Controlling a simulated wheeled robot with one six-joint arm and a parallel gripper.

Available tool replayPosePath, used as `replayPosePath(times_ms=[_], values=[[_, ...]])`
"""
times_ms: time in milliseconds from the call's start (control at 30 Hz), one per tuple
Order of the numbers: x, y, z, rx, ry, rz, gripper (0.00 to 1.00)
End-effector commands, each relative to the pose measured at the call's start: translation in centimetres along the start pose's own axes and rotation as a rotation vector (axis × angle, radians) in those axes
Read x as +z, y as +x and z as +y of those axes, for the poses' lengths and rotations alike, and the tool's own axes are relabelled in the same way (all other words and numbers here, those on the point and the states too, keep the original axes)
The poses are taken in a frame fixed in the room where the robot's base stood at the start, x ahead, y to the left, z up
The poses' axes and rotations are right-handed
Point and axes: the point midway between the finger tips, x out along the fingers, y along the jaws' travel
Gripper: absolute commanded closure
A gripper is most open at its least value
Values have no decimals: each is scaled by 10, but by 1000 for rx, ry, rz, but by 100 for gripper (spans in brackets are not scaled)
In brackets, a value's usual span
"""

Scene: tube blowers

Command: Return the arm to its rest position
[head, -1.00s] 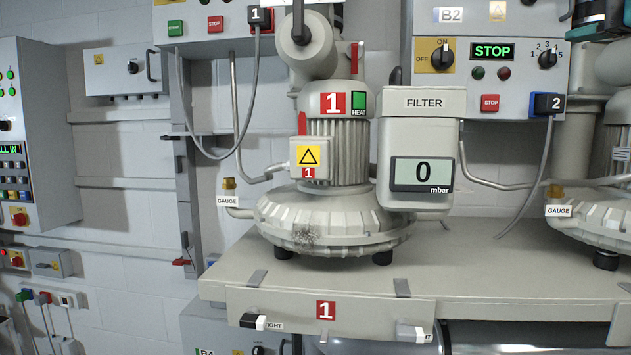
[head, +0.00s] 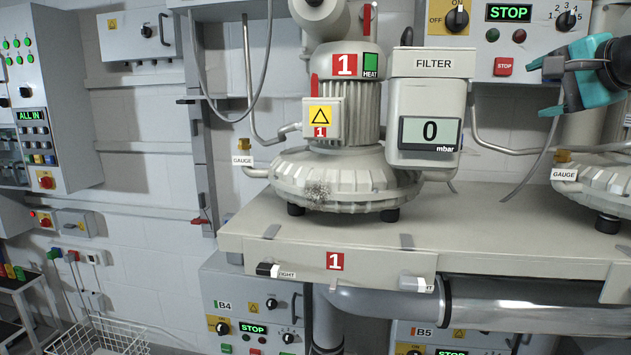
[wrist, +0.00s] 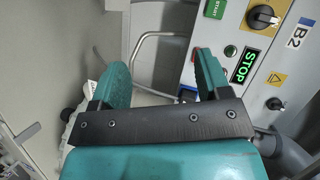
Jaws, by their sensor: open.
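My gripper (head: 548,86) is at the upper right in the head view, teal with dark parts, in front of the grey control panel's lower right part. Its fingers point left and are apart, with nothing between them. In the wrist view my gripper (wrist: 163,80) shows two spread teal-faced fingers with an empty gap. Behind the gap are a grey wall and a bent pipe (wrist: 148,45). The B2 panel (wrist: 268,60), with its green STOP display, is beside and beyond the right finger. The number 2 plug's place is hidden behind my gripper in the head view.
Blower 1 (head: 345,178) stands on a grey bench (head: 470,236) with a filter box (head: 432,110) beside it. A second blower (head: 600,185) is below my gripper at the right. Panels B4 (head: 250,305) and B5 are below the bench. A wire basket (head: 100,338) is at lower left.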

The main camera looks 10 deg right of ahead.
Motion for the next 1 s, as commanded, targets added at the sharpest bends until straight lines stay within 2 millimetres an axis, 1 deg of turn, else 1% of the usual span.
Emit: replayPosePath(times_ms=[33,67,100,133,167,200,267,300,367,400,500,567,600,667,700,733,767,800,867,900,967,1000], values=[[17,15,22,53,-39,-33,30],[28,23,36,89,-73,-51,30],[44,33,57,143,-124,-83,30],[58,40,75,186,-169,-110,30],[72,46,93,231,-219,-142,30],[92,51,118,293,-291,-189,30],[120,53,154,377,-402,-263,30],[138,51,176,428,-476,-316,30],[160,46,206,495,-581,-393,30],[173,40,224,536,-647,-443,30],[200,23,264,619,-805,-567,30],[213,10,285,663,-894,-640,30],[220,2,298,689,-952,-689,30],[229,-13,316,725,-1040,-765,30],[234,-23,328,749,-1099,-817,30],[238,-31,336,766,-1143,-857,30],[248,-31,322,712,-1145,-874,30],[262,-36,312,663,-1153,-914,30],[283,-46,299,596,-1172,-980,30],[296,-54,291,551,-1186,-1026,30],[315,-67,280,483,-1212,-1095,30],[327,-77,272,439,-1231,-1141,30]])
